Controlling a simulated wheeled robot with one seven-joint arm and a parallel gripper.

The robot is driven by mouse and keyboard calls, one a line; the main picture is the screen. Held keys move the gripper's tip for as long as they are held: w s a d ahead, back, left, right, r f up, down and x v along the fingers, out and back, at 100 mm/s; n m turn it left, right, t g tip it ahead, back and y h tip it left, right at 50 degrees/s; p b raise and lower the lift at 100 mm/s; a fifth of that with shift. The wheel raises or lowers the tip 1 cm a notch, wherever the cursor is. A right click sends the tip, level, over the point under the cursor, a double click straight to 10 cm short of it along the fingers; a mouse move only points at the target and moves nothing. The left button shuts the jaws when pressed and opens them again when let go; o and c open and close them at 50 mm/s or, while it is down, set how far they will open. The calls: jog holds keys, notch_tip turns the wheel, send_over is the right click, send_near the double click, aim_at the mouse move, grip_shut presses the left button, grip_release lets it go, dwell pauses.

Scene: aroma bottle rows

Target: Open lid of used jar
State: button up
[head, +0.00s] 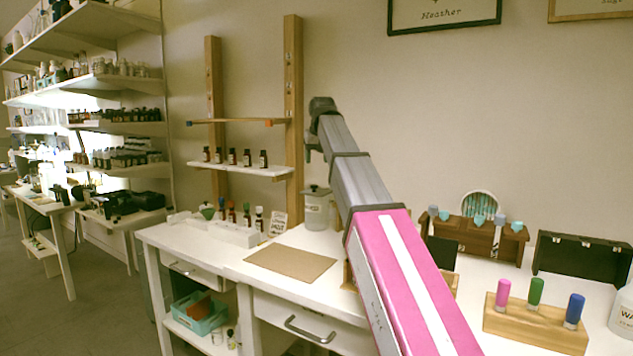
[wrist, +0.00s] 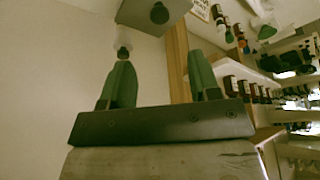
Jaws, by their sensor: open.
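The used jar (head: 317,213) is a pale grey-green canister standing upright at the back of the white table in the head view. Its flat lid (head: 316,190) with a small dark knob sits on top. In the wrist view a grey plate-like shape with a dark round knob, apparently the lid (wrist: 140,14), shows at the top edge, beyond the fingertips. My gripper (wrist: 160,68) is open, its two green fingers apart with nothing between them. It is not touching the lid.
A small printed card (head: 278,222) and a white bottle rack (head: 233,234) stand left of the jar. A brown mat (head: 290,263) lies in front. A wall shelf (head: 240,169) with dark bottles is behind left. A wooden rack (head: 535,325) with coloured bottles stands at right.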

jog(key=x, duration=1)
jog(key=shift+w+f, duration=0.15)
jog(key=shift+f, duration=0.15)
jog(key=c, duration=1)
jog(key=shift+w, duration=0.1)
grip_shut()
